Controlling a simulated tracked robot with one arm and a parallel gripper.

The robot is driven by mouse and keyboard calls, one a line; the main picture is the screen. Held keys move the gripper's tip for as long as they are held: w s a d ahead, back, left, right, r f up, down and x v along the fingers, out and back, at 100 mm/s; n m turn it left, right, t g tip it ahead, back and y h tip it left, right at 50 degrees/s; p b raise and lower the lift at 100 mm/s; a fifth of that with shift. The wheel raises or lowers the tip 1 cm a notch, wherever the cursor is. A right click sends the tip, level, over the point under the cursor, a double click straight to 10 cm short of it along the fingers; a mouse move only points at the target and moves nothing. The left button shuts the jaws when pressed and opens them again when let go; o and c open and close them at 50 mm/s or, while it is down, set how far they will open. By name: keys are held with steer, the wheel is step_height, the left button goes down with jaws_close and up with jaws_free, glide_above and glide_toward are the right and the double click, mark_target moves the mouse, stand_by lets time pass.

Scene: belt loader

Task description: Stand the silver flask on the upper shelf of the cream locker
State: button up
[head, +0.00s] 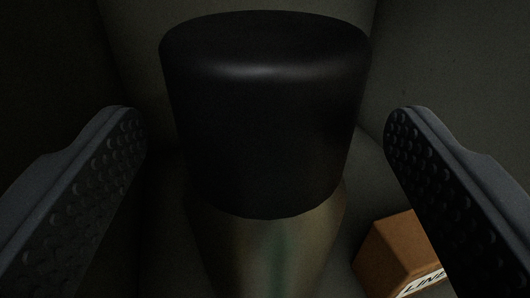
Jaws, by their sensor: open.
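The flask (265,255) stands in the middle of the head view, with a wide black cap (266,120) on top and a dull metallic body below. It looks upright, and its lower part is cut off by the picture's bottom edge. My gripper (265,125) is open, with one studded finger on each side of the flask. Dark gaps show between both fingers and the cap, so neither finger appears to touch it. Dim grey-green walls, perhaps the cream locker (455,65), surround the flask; I cannot tell which shelf this is.
A small brown box (396,252) with partly visible lettering lies at the lower right, beside the flask and partly behind my right finger. Walls close in at the back and on both sides. The left side is in deep shadow.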

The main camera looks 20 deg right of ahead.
steer(key=b+v, duration=0.1)
steer(key=v, duration=0.6)
steer(key=shift+b, duration=0.3)
steer(key=s+a+r+n+g+y, duration=0.15)
steer(key=s+r+y, duration=0.25)
steer(key=s+r, duration=0.5)
steer(key=s+d+r+n+y, duration=0.1)
steer(key=s+d+r+n, duration=0.1)
steer(key=s+d+r, duration=0.2)
steer(key=shift+s+d+r, duration=0.2)
steer(key=shift+s+r, duration=0.55)
steer(key=shift+r, duration=0.05)
steer(key=shift+f, duration=0.1)
